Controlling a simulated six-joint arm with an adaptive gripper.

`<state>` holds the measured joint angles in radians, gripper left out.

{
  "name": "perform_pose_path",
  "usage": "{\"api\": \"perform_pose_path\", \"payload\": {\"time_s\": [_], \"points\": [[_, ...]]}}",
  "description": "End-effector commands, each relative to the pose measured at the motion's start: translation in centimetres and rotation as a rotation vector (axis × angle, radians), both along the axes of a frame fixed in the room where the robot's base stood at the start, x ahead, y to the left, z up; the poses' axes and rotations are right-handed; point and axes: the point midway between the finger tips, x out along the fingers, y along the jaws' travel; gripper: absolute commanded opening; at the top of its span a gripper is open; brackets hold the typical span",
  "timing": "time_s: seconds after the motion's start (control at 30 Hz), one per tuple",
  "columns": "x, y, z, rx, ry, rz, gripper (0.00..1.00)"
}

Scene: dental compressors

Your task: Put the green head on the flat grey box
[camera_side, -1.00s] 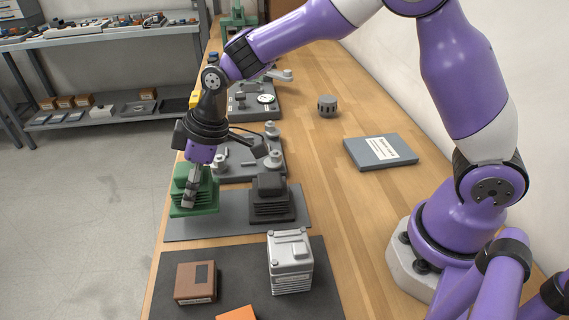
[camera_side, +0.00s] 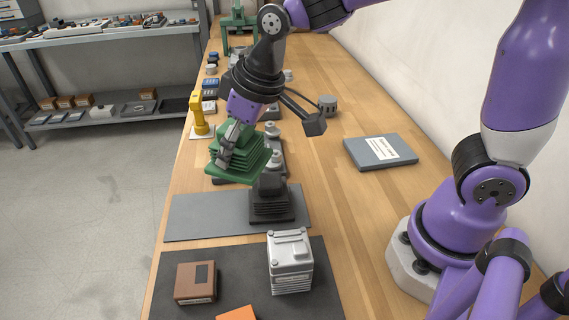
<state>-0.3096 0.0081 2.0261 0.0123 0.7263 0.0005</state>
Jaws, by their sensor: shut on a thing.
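The green head (camera_side: 241,160) is a ribbed block with a flat base. My gripper (camera_side: 229,150) is shut on it and holds it in the air, tilted, above the far edge of the grey mat. The flat grey box (camera_side: 380,152) lies on the wooden bench to the right, with a white label on top. The box is clear on top, and the green head is well to its left. The part of the head behind my gripper's fingers is hidden.
A dark ribbed head (camera_side: 271,200) stands on the grey mat (camera_side: 205,220). A silver block (camera_side: 290,262) and a brown box (camera_side: 196,282) sit on a dark mat in front. A round grey part (camera_side: 327,104) stands behind the flat box. Bench between is clear.

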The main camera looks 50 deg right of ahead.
Motion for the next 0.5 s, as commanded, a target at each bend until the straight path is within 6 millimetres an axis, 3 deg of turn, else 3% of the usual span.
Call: {"api": "perform_pose_path", "payload": {"time_s": [0.03,0.1,0.23,0.4,0.5], "points": [[0.0,-3.0,0.3,0.001,-0.005,-0.12,0.19],[-0.7,-6.9,0.5,-0.001,-0.004,-0.291,0.19],[-2.9,-13.5,0.8,-0.001,-0.008,-0.598,0.19],[-6.5,-19.1,0.9,0.001,-0.013,-0.907,0.19],[-8.0,-20.8,0.9,0.001,-0.017,-1.015,0.19]]}}
